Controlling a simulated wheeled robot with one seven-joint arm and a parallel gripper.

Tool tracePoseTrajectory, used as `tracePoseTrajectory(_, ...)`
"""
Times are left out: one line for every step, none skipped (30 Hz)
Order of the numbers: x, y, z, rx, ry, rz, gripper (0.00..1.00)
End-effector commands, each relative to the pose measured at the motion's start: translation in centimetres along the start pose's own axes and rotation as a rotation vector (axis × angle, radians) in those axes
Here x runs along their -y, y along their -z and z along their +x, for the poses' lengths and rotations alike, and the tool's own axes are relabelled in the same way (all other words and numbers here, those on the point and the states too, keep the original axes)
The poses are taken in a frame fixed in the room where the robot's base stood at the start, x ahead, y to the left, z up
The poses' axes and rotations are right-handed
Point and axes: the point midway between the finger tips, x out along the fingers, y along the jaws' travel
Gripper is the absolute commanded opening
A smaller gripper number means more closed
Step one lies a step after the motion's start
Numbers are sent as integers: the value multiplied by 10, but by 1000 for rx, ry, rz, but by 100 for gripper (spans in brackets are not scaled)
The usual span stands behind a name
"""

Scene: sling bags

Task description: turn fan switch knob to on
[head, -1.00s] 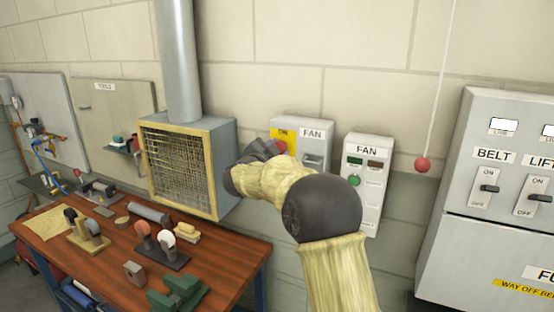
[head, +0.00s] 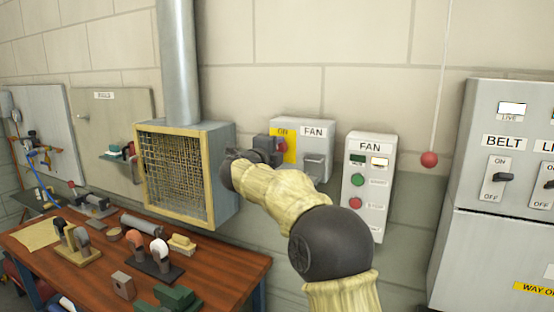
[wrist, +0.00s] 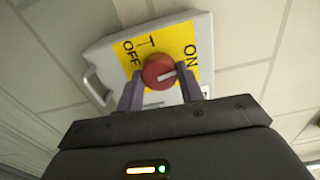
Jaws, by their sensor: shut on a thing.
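The fan switch is a grey box (head: 300,128) labelled FAN on the wall, with a yellow plate. Its round red knob (wrist: 158,72) shows in the wrist view, in front of the yellow plate (wrist: 150,42) marked OFF and ON. My gripper (wrist: 160,85) is shut on the knob, with one finger on each side. In the head view my gripper (head: 272,146) is at the left part of the box and hides most of the knob.
A second FAN panel (head: 369,150) with green and red buttons and a lit right lamp is to the right. A red ball (head: 429,159) hangs on a cord. A caged fan housing (head: 185,170) stands left, above the wooden workbench (head: 215,262). A BELT switch cabinet (head: 480,240) is far right.

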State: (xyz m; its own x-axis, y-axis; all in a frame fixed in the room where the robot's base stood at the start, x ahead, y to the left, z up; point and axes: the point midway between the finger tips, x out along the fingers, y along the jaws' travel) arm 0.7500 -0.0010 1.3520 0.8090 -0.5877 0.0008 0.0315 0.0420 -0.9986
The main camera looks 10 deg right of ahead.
Motion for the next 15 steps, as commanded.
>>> tracePoseTrajectory(-4,0,0,0,-2,34,14)
tracePoseTrajectory(-4,0,0,0,-2,53,14)
tracePoseTrajectory(-4,0,0,1,-2,76,14)
tracePoseTrajectory(-4,0,0,1,-2,92,14)
tracePoseTrajectory(-4,0,0,1,-2,107,14)
tracePoseTrajectory(-4,0,0,1,-2,124,14)
tracePoseTrajectory(-4,0,0,1,-3,136,14)
tracePoseTrajectory(-4,0,0,1,-3,146,14)
tracePoseTrajectory(-4,0,0,1,-3,158,14)
tracePoseTrajectory(-4,0,0,1,-4,165,14)
tracePoseTrajectory(-3,-1,0,1,-4,171,14)
tracePoseTrajectory(-3,-1,0,0,-4,177,14)
tracePoseTrajectory(-3,-1,0,0,-4,181,14)
tracePoseTrajectory(-3,-1,0,0,-4,184,14)
tracePoseTrajectory(-3,-1,0,0,-4,187,15)
